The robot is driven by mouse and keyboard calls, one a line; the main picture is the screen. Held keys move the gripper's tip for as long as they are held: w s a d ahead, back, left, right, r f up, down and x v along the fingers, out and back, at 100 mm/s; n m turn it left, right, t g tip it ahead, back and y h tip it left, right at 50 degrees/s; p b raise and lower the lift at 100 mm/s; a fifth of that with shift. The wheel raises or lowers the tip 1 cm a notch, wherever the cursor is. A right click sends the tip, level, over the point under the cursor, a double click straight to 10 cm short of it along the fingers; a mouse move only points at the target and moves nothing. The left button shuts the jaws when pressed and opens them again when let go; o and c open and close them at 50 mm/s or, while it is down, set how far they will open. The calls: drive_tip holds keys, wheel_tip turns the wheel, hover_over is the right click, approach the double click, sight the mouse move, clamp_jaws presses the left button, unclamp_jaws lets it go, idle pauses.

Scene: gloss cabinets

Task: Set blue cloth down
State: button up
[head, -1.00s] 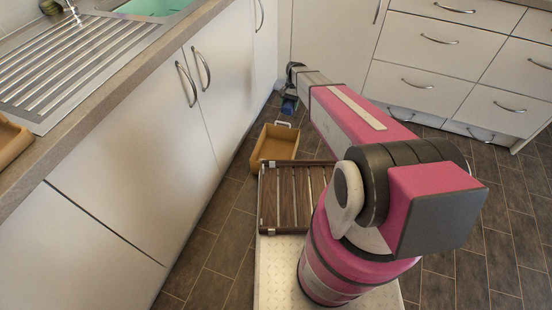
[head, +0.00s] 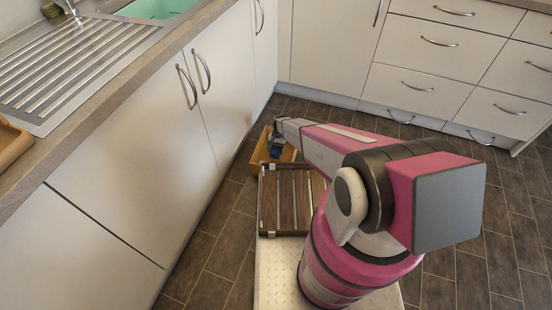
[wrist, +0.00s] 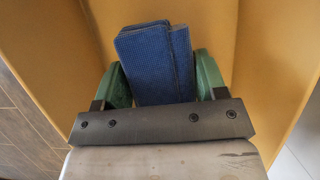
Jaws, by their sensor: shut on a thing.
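The blue cloth (wrist: 156,62) is a folded, ribbed piece between the two green fingers of my gripper (wrist: 165,85) in the wrist view. My gripper is shut on it. Behind and around the cloth, the wrist view shows the yellow-brown inner faces of the wooden box (wrist: 215,25). In the head view the cloth (head: 276,147) is a small dark blue patch under the end of my arm, over the box (head: 288,156). My arm hides much of the box. I cannot tell whether the cloth touches the box floor.
A dark slatted wooden rack (head: 285,200) lies just in front of the box. White cabinets (head: 150,140) stand to the left and drawers (head: 420,85) at the back. The brown tiled floor (head: 215,235) between rack and left cabinets is clear.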

drive_tip(key=shift+f, duration=3.25)
drive_tip(key=shift+f, duration=0.2)
drive_tip(key=o, duration=1)
drive_tip(key=shift+o, duration=0.2)
drive_tip(key=shift+r, duration=0.15)
drive_tip(key=v, duration=1.2)
wheel_tip(320, 180, up, 22)
drive_tip(key=n+t, duration=0.1)
drive_tip(key=t, duration=0.1)
hover_over(275, 161)
drive_tip(key=s+d, duration=0.4)
drive_tip(key=d, duration=0.7)
drive_tip(key=s+d+r+n+t, duration=0.1)
drive_tip(key=s+d+r, duration=0.3)
drive_tip(key=s+r, duration=0.3)
drive_tip(key=s+d+r+n+t+h, duration=0.1)
drive_tip(key=s+d+r, duration=0.3)
drive_tip(key=r, duration=0.9)
drive_tip(key=s, duration=0.3)
drive_tip(key=shift+d+r, duration=0.15)
drive_tip(key=shift+r, duration=0.15)
